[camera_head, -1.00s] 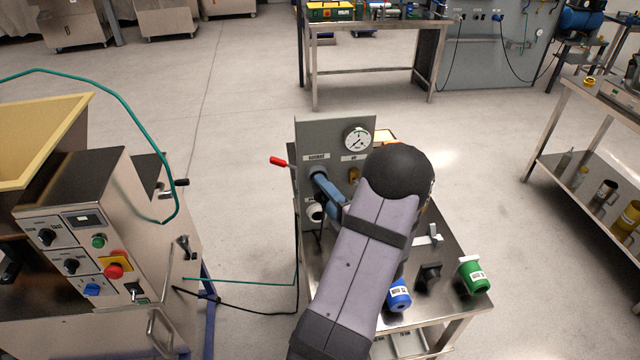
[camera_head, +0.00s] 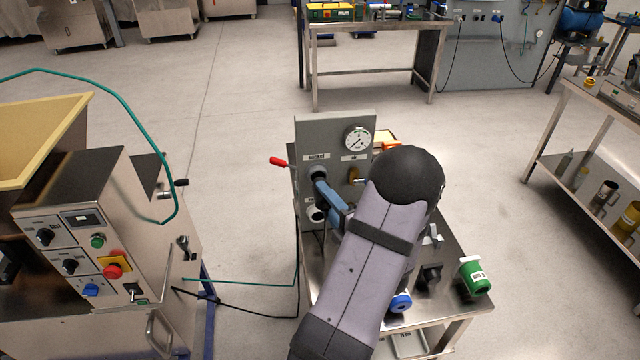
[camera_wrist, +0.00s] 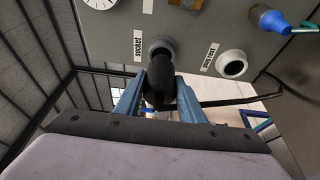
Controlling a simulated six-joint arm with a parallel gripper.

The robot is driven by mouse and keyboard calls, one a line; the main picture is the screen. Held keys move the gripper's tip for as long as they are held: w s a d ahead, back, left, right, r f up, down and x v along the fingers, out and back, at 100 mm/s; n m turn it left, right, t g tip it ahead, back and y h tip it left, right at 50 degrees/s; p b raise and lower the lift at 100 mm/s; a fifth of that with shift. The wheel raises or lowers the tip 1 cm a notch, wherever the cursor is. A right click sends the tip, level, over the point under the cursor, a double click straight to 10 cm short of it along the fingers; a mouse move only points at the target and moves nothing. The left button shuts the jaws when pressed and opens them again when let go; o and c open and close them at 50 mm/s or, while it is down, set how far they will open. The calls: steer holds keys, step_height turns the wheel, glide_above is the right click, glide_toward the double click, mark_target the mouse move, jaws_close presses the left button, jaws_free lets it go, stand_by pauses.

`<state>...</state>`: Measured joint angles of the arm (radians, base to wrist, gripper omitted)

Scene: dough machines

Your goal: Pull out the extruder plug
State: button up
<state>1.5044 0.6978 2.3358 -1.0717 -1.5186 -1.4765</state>
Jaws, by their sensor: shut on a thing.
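The extruder plug (camera_wrist: 159,88) is a dark, rounded piece between the two blue fingers of my gripper (camera_head: 323,187). My gripper is shut on it in front of the grey panel (camera_head: 337,128). The ring-shaped socket (camera_wrist: 161,45), beside a "socket" label, is right behind the plug in the wrist view. The plug overlaps the ring's lower part, so I cannot tell whether its tip is still inside. In the head view the plug's dark end shows at the panel, and my arm hides part of the cart.
A second pale round port (camera_wrist: 232,64) is beside the socket. A gauge (camera_head: 357,139) and a red-handled lever (camera_head: 279,162) are on the panel. The extruder (camera_head: 100,215) is at left.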

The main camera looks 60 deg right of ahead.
mark_target(324, 210)
steer(key=shift+s, duration=0.1)
steer(key=shift+s+a+b, duration=0.9)
steer(key=shift+s+a, duration=1.25)
steer(key=shift+a, duration=0.05)
